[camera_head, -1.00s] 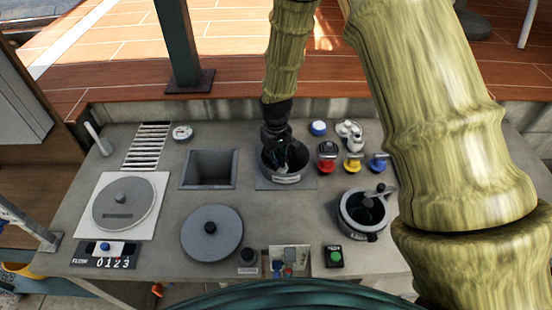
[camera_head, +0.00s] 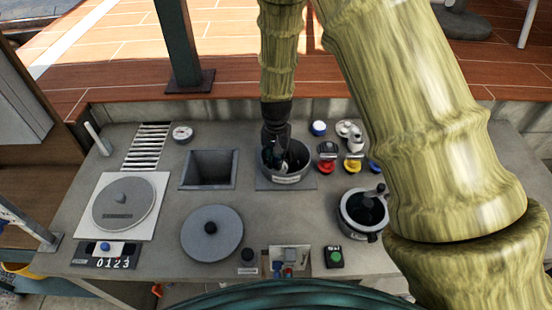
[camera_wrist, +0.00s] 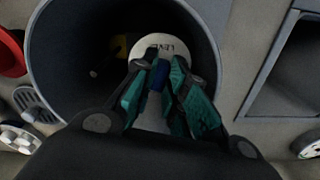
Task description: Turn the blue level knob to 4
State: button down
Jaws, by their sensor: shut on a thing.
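The blue level knob (camera_wrist: 156,77) shows in the wrist view on a round white plate (camera_wrist: 160,45) marked "LEVEL", inside a round grey well (camera_wrist: 75,30). My gripper (camera_wrist: 163,84) is shut on the knob, with a teal finger on each side. The lower part of the plate and any other numbers on it are hidden or too dark to read. In the head view my gripper (camera_head: 285,160) reaches down into the round well (camera_head: 268,168), and the knob cannot be made out there.
A square opening (camera_head: 208,169) lies left of the well. Red (camera_head: 326,166) and yellow (camera_head: 353,166) valves stand close to its right. A grey round lid (camera_head: 212,234), a pot (camera_head: 363,212) and a 0-to-3 flush slider panel (camera_head: 103,257) lie nearer me.

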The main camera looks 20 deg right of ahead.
aim_at(276, 161)
jog(key=shift+m, duration=1.5)
jog(key=c, duration=1.4)
grip_release()
jog(key=shift+c, duration=0.2)
notch_tip(276, 161, up, 12)
